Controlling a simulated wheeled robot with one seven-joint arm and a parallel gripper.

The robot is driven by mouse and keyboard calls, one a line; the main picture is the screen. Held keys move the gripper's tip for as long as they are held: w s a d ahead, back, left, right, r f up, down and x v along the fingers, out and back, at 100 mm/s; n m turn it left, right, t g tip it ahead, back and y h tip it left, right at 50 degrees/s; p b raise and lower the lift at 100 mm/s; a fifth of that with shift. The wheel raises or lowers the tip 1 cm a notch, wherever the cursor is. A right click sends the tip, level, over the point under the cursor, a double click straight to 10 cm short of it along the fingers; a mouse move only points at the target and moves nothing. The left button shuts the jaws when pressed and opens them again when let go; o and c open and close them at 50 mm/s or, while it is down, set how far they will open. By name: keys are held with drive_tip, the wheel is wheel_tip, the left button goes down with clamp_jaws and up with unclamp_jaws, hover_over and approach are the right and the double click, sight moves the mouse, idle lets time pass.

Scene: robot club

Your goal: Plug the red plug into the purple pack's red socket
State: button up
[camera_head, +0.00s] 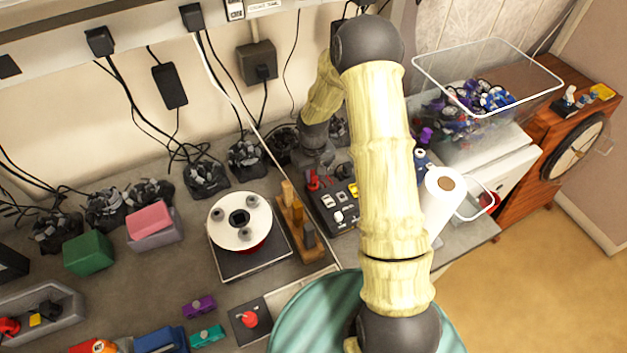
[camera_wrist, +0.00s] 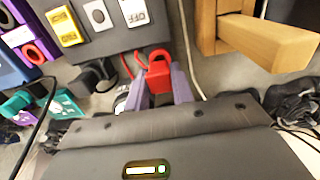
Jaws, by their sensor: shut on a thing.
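The red plug (camera_wrist: 158,72) is between the purple fingertips of my gripper (camera_wrist: 158,92) in the wrist view, with a red lead beside it. My gripper is shut on it. In the head view my gripper (camera_head: 314,172) is low over the bench, next to the black switch box, with red (camera_head: 313,183) just below it. A purple pack (camera_wrist: 38,32) with a red ring-shaped socket (camera_wrist: 31,53) shows at the upper left of the wrist view, beside the switch box and apart from the plug. My arm appears to hide this pack in the head view.
The switch box (camera_head: 341,218) stands beside a wooden rack (camera_head: 293,222) and a white spool (camera_head: 226,233). A paper roll (camera_head: 440,196) and a clear bin (camera_head: 485,118) are at right. Teal parts (camera_wrist: 20,105) and black cable bundles lie near my gripper.

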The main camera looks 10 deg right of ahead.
sight(313, 173)
drive_tip(key=shift+r+p, duration=1.15)
drive_tip(key=shift+r, duration=0.6)
drive_tip(key=o, duration=0.3)
drive_tip(key=shift+c, duration=1.3)
drive_tip(key=shift+s+f, duration=0.1)
drive_tip(key=shift+s, duration=0.05)
